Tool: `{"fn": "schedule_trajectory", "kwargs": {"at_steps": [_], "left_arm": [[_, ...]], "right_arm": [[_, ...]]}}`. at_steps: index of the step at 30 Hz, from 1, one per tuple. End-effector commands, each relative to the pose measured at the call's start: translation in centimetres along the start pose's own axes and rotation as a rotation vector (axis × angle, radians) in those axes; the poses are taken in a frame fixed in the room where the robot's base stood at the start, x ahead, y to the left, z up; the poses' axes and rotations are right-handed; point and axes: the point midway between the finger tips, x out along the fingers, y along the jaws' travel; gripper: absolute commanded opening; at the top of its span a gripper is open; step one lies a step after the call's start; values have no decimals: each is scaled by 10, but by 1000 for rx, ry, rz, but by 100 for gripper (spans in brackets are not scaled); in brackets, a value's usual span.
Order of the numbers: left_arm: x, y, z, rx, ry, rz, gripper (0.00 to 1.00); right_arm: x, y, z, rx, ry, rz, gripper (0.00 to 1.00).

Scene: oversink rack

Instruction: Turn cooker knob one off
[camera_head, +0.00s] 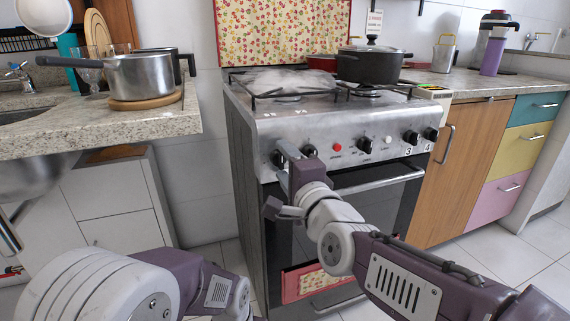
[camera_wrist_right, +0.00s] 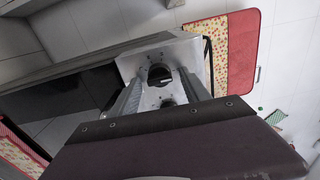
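The steel cooker (camera_head: 270,128) stands in the middle, with a row of black knobs on its front panel. The leftmost knob (camera_head: 278,158) is partly covered by my right gripper (camera_head: 285,163), and its number is hidden. Another black knob (camera_head: 309,150) sits just right of it. In the right wrist view, my right gripper's two fingers (camera_wrist_right: 160,92) are spread apart, with a black knob (camera_wrist_right: 160,75) in the gap between them. Contact cannot be told. A second dark knob (camera_wrist_right: 167,102) shows nearer the gripper body. My left arm shows at the bottom left, but its gripper is out of view.
Whitish haze (camera_head: 288,80) hangs over the left burner. A dark lidded pot (camera_head: 374,66) sits at the back right. The oven handle (camera_head: 378,181) and a patterned towel (camera_head: 312,281) are below. A steel pan (camera_head: 142,76) stands on the left counter.

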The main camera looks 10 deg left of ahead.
Motion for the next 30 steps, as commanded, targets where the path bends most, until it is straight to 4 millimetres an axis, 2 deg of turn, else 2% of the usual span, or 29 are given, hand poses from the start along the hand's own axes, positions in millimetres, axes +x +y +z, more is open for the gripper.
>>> {"fn": "schedule_trajectory", "kwargs": {"at_steps": [5, 15, 18, 28, 30], "left_arm": [[-4, 0, 0, 0, 0, 0, 0], [-28, 0, -3, 0, 0, 0, 0], [-31, 1, -3, 0, 0, 0, 0], [-30, 1, -3, 0, 0, 0, 0], [-35, 1, -4, 0, 0, 0, 0]], "right_arm": [[-8, -2, 0, -1, -1, 0, 55], [-75, -4, 1, 0, -2, -1, 55], [-86, -2, 0, 0, -1, 0, 55], [-91, 0, 0, 0, 0, 0, 55], [-90, -5, -7, 0, 17, 0, 55]]}}
